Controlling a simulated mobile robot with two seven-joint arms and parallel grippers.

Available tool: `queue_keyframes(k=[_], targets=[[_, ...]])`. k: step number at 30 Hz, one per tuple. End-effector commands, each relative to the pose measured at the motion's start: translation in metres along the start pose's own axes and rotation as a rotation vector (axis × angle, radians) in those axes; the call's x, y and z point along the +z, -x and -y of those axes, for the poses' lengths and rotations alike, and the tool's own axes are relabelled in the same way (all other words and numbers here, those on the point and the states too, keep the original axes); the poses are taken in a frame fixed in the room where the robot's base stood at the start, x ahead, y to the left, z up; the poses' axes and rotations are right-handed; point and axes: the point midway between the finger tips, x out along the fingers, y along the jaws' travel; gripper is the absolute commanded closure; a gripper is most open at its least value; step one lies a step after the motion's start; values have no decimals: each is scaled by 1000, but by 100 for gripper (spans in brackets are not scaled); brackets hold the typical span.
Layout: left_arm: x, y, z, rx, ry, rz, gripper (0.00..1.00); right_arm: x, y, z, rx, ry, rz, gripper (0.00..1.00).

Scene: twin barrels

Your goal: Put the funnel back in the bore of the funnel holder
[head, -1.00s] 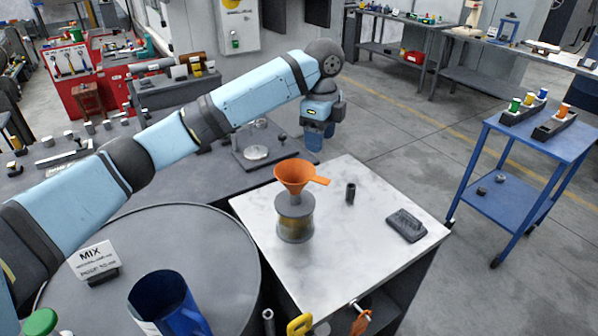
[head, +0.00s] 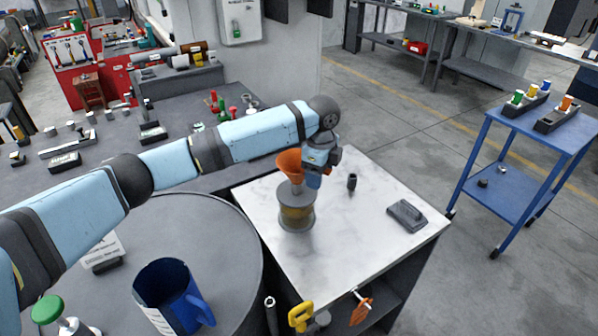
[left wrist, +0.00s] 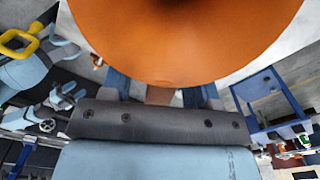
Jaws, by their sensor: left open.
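The orange funnel (head: 288,163) sits upright on top of a spool-shaped jar (head: 297,214) with an amber middle, on the white-topped bench. My left gripper (head: 314,181) is at the funnel's right side, at its handle. In the left wrist view the orange bowl (left wrist: 180,35) fills the top, and its handle (left wrist: 160,95) lies between the two blue fingers (left wrist: 161,98). The fingers are open, one on each side of the handle. I cannot tell which object is the funnel holder.
On the white bench (head: 345,240) stand a small dark cylinder (head: 352,182) and a dark grey block (head: 407,215). A blue pitcher (head: 168,295) stands on the round grey drum top at the left. A blue cart (head: 515,195) is at the right. The bench's right part is mostly clear.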

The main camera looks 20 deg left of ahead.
Motion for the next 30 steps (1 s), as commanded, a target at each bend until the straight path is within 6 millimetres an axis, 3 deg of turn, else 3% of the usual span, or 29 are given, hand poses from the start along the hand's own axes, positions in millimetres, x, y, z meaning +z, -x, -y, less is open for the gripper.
queue_keyframes(k=[7,14,15,25,30], targets=[[0,-5,0,-2,0,-1,45,2,0,0,0,0,4,46],[0,-4,0,-2,0,0,95,5,-1,0,0,0,10,46],[0,-4,0,-2,0,0,99,5,-1,0,0,0,10,46],[0,-2,0,-2,1,0,99,4,0,0,0,0,9,46],[0,13,1,-3,1,-1,99,3,0,0,0,0,5,46]])
